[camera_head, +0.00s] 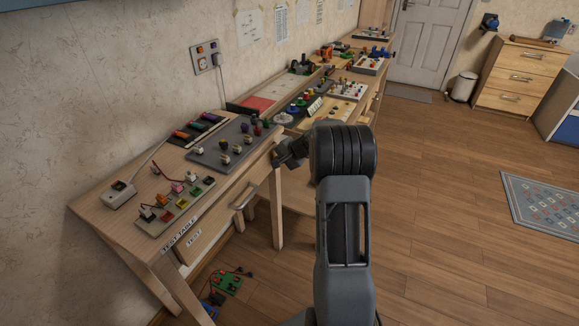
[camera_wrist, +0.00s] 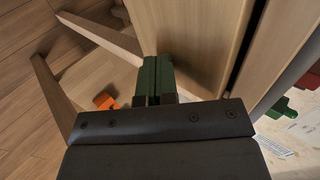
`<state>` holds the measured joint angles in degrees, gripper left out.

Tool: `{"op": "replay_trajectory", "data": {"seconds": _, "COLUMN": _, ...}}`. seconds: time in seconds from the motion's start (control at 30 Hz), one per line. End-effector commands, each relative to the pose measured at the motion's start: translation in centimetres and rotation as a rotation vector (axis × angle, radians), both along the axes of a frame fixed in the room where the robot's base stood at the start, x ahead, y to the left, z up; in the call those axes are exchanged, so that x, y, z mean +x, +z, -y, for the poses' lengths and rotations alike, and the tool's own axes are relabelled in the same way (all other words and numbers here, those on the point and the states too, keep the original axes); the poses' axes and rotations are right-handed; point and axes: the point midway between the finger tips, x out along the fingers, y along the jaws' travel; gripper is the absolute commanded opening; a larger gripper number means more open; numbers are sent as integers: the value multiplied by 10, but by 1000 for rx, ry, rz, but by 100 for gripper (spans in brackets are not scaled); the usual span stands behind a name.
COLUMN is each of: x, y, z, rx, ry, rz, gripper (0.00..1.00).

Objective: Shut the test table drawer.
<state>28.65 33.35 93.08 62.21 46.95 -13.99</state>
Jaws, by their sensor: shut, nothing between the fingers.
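The test table (camera_head: 160,192) stands along the wall at the left in the head view, its front edge labelled. Its drawer front (camera_head: 215,222) is below the top, with a pale bar handle (camera_head: 244,198); how far it stands out is hard to judge. My gripper (camera_head: 281,159) is by the table's right front corner, to the right of the handle. In the wrist view my gripper (camera_wrist: 157,68) has its green fingers together and empty, beside a wooden front panel (camera_wrist: 202,40). A dark gap runs along that panel's right side. Contact cannot be told.
Test boards (camera_head: 228,143) with coloured parts lie on the table top. More benches (camera_head: 342,102) continue along the wall. Green boards (camera_head: 228,283) lie on the floor below the table. A table leg (camera_wrist: 50,90) shows in the wrist view.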

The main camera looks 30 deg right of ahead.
Motion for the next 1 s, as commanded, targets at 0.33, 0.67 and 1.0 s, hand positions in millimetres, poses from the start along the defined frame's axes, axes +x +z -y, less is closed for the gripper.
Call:
{"op": "replay_trajectory", "data": {"seconds": 0.33, "x": 21, "y": 0, "z": -17, "rx": -1, "ry": 8, "rz": 2, "gripper": 0}}
{"op": "replay_trajectory", "data": {"seconds": 0.67, "x": 23, "y": 2, "z": -21, "rx": 1, "ry": 11, "rz": 5, "gripper": 0}}
{"op": "replay_trajectory", "data": {"seconds": 1.0, "x": 2, "y": -1, "z": -2, "rx": -1, "ry": 14, "rz": 4, "gripper": 0}}
